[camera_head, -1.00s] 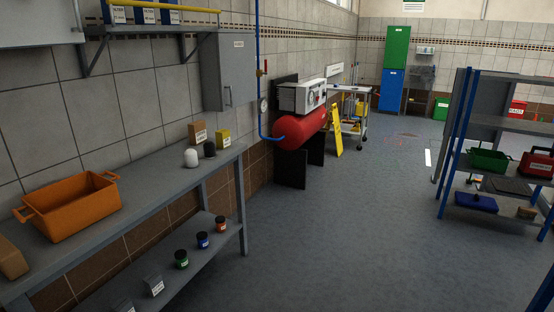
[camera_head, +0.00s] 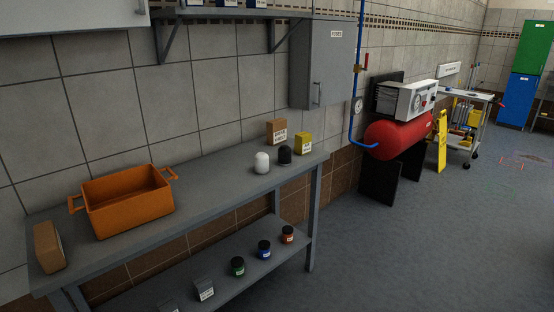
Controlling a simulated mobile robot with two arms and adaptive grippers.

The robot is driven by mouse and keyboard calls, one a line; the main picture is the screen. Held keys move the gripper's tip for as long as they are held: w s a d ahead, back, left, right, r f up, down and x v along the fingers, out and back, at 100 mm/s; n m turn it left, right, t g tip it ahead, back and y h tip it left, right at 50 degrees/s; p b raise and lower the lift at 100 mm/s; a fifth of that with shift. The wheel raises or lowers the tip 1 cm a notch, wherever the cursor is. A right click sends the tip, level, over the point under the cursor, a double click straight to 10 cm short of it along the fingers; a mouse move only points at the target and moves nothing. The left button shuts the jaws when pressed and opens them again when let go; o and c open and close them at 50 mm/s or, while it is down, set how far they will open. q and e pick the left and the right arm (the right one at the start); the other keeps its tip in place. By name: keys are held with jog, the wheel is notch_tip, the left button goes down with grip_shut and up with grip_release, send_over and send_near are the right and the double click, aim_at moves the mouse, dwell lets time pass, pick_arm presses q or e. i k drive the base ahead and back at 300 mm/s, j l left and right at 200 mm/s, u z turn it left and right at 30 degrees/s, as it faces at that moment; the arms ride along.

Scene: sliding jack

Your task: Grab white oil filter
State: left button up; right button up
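The white oil filter (camera_head: 262,162) stands upright on the top of the grey workbench (camera_head: 210,178), toward its right end. A black filter (camera_head: 285,155) of similar shape stands just to its right. A brown box (camera_head: 277,131) and a yellow box (camera_head: 303,143) stand behind them near the wall. Neither of my grippers shows in the head view.
An orange bin (camera_head: 128,201) and a cardboard box (camera_head: 49,247) occupy the bench's left part. Several small jars, among them a green one (camera_head: 237,267), stand on the lower shelf. A wall cabinet (camera_head: 325,65) hangs above. The floor (camera_head: 430,250) at right is clear.

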aim_at(261, 158)
jog(key=i+l+u, duration=0.2)
jog(key=i+l, duration=0.15)
jog(key=i, duration=0.2)
jog(key=i+l+u, duration=0.2)
jog(key=i+l, duration=0.25)
jog(key=i, duration=0.1)
